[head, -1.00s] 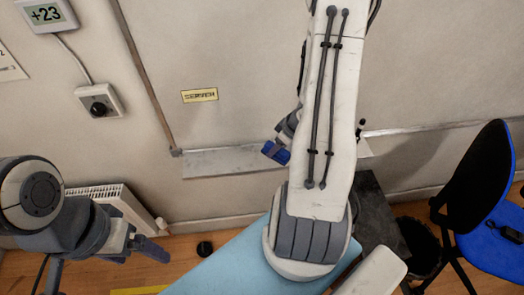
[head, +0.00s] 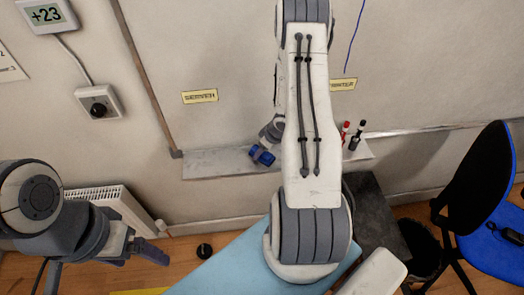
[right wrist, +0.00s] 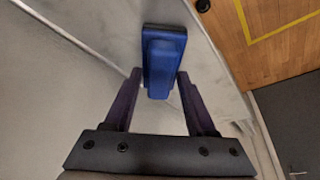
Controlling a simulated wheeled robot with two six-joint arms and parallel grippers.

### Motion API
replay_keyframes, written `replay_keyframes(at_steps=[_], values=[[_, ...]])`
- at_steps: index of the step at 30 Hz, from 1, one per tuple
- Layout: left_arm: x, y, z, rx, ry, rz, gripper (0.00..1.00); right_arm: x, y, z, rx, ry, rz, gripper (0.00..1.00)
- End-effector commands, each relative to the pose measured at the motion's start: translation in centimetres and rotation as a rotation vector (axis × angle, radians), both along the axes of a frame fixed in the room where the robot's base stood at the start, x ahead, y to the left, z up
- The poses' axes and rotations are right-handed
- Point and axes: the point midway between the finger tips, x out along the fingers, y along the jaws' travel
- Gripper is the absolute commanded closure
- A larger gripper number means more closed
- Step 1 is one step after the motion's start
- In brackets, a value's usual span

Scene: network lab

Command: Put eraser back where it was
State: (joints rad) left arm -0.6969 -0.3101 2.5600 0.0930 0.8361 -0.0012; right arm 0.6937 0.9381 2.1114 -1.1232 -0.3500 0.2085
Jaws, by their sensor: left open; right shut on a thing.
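The blue eraser (head: 262,156) is in front of the left part of the pale whiteboard ledge (head: 212,163). My right gripper (right wrist: 160,78) is shut on the eraser, which also shows between its fingertips in the right wrist view (right wrist: 163,52). I cannot tell whether the eraser touches the ledge. In the head view my right arm hides the middle of the ledge. My left gripper (head: 150,252) is open and empty, low at the left, well away from the ledge.
A red marker (head: 345,132) and a black marker (head: 356,136) stand at the ledge's right end. A yellow label (head: 199,96) is on the board. A light blue surface (head: 225,262) lies below; a blue chair (head: 490,215) stands at the right.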

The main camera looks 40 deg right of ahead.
Motion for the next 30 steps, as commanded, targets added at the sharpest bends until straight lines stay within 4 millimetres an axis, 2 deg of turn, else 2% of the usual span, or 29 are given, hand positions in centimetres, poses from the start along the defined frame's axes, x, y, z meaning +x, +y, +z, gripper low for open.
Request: replay_keyframes(at_steps=[1,3,14,17,24,30], values=[[0.0,0.0,0.0,0.000,0.000,0.000,0.13,-0.1,0.0,-0.2,0.001,0.003,0.000,0.32],[0.0,0.0,0.0,0.000,0.000,0.000,0.13,-0.1,0.0,-0.2,0.001,0.004,0.000,0.13],[0.0,0.0,0.0,0.000,0.000,0.000,0.13,-0.2,0.0,0.3,0.000,0.002,0.000,0.13],[0.0,0.0,0.2,0.000,0.000,0.000,0.13,-0.6,-0.2,1.4,-0.001,0.001,0.000,0.13],[0.0,0.0,1.7,0.000,0.000,-0.003,0.13,-2.5,-0.7,6.4,-0.003,0.000,-0.002,0.13],[0.0,0.0,3.0,0.000,0.000,-0.005,0.13,-3.9,-0.9,9.7,-0.001,0.002,-0.002,0.13]])
